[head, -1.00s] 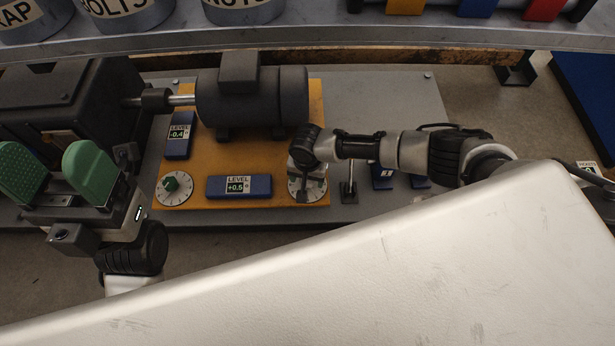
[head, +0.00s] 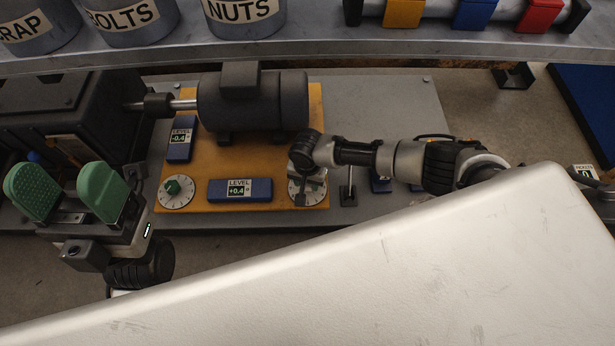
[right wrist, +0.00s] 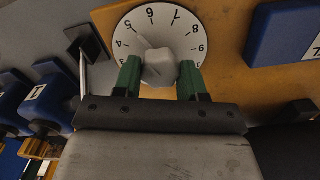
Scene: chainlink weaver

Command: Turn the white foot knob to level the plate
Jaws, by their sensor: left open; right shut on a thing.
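The orange plate (head: 240,168) carries a dark motor (head: 252,100) and lies on a grey base. Two blue level displays sit on it: the front one (head: 240,190) reads +0.4, the left one (head: 180,138) reads -0.4. The white foot knob (right wrist: 160,66) stands on a numbered dial (right wrist: 150,32) at the plate's front right corner. My right gripper (right wrist: 160,78) has its green fingers on both sides of this knob, shut on it. In the head view, my right wrist hides the knob. My left gripper (head: 68,192) is open and empty, left of the plate.
A green knob (head: 172,187) on a dial is at the plate's front left corner. A shelf (head: 320,45) with labelled bins runs along the back. A dark upright post (head: 347,190) and blue blocks stand just right of the plate. A large pale surface fills the front.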

